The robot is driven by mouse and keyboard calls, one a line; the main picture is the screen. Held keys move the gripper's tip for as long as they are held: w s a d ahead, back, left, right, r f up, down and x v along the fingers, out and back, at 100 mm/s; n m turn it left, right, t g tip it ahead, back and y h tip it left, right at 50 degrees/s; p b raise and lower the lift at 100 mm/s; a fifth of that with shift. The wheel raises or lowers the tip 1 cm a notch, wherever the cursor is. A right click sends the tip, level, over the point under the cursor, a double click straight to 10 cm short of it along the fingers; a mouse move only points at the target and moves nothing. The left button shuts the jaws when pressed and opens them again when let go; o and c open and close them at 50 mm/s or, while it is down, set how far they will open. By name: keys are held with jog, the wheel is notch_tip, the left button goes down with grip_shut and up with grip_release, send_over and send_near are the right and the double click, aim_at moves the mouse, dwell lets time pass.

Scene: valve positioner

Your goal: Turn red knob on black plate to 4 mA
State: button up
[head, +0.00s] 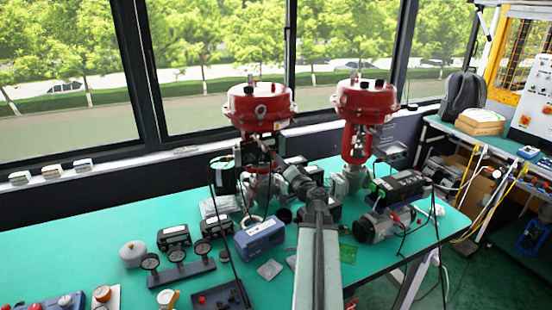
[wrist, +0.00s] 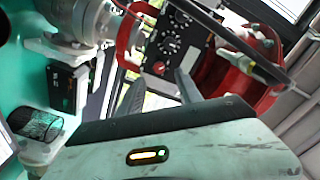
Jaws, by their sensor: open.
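My gripper (wrist: 158,88) shows in the wrist view as two grey fingers standing apart, with nothing seen between them. Beyond the fingertips is a black panel (wrist: 178,42) with several round dark controls and pale markings. In the head view my arm reaches forward over the table, and my gripper (head: 290,172) is in front of the left red-topped valve (head: 260,108). The arm partly hides what is in front of the fingers. I cannot tell whether they touch anything.
A second red-topped valve (head: 360,110) stands to the right. A blue device (head: 260,238), gauges (head: 178,255) and a black tray with small red parts (head: 232,297) lie on the green table (head: 100,225). Dark cables hang near the left valve. Windows close off the back.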

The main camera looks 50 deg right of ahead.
jog(key=x, duration=0.6)
jog(key=shift+c, duration=0.3)
